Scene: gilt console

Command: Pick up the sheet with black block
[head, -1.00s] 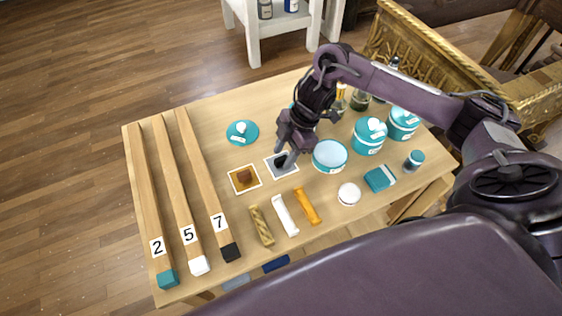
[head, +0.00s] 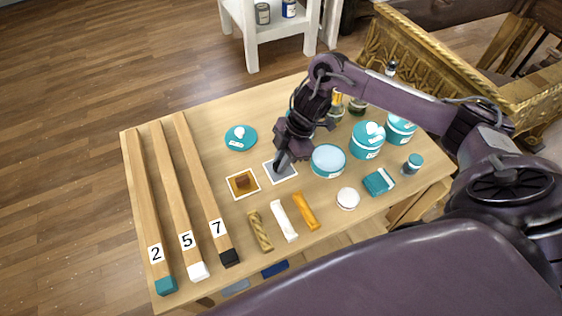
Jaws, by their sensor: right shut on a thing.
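The sheet with the black block (head: 290,174) lies on the wooden table, a pale-edged grey square right of the sheet with the brown block (head: 243,183). My right gripper (head: 279,166) reaches down over it from the upper right. Its fingers are shut on the black block and cover most of it. The sheet appears to lie flat on the table. My left gripper is not in the head view.
Long numbered bars (head: 190,195) lie along the table's left side. Three short bars (head: 283,220) lie in front of the sheets. A round teal-sided tin (head: 328,161), teal jars (head: 367,140) and a teal lid (head: 240,138) stand around my gripper.

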